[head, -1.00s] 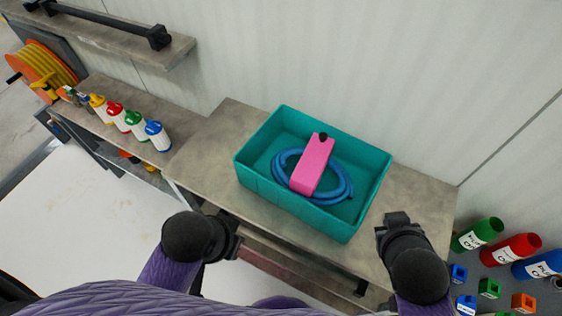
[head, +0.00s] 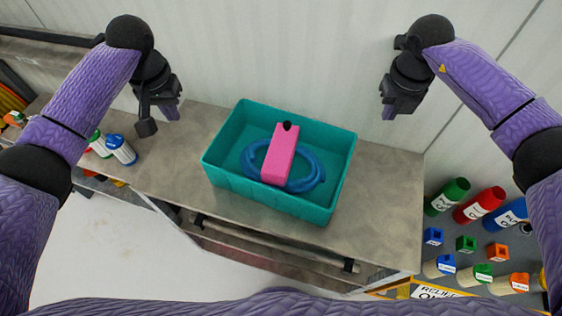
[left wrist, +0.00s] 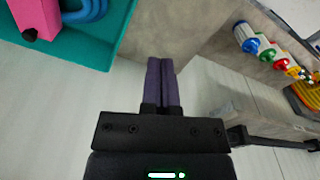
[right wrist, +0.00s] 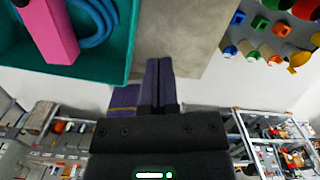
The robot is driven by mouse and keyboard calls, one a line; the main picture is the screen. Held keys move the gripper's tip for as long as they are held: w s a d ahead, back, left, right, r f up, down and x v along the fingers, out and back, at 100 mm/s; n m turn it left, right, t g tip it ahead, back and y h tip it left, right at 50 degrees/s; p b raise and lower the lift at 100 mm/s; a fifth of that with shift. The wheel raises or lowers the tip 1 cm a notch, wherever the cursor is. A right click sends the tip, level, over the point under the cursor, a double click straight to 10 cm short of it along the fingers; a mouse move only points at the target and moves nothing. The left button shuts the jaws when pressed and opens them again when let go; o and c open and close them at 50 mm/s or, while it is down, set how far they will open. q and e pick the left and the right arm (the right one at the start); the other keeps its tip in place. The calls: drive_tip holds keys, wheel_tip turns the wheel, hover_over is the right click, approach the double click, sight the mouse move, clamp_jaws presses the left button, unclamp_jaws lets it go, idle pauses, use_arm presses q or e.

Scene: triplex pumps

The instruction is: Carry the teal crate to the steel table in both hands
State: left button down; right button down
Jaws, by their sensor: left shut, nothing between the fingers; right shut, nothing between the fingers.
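The teal crate (head: 270,203) stands on a grey-brown bench top (head: 375,215) against the wall. It holds a pink bottle (head: 279,155) with a black cap and a coiled blue hose (head: 310,178). My left gripper (head: 172,112) is shut and empty, raised to the left of the crate and apart from it. My right gripper (head: 389,113) is shut and empty, raised to the right of the crate and apart from it. The crate's edge also shows in the left wrist view (left wrist: 107,45) and the right wrist view (right wrist: 122,62). I cannot identify a steel table.
White bottles with coloured caps (head: 121,149) stand left of the crate. Green, red and blue bottles (head: 479,205) and several coloured blocks (head: 466,244) are at the lower right.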

use_arm(q)
drive_tip(key=shift+f, duration=0.1)
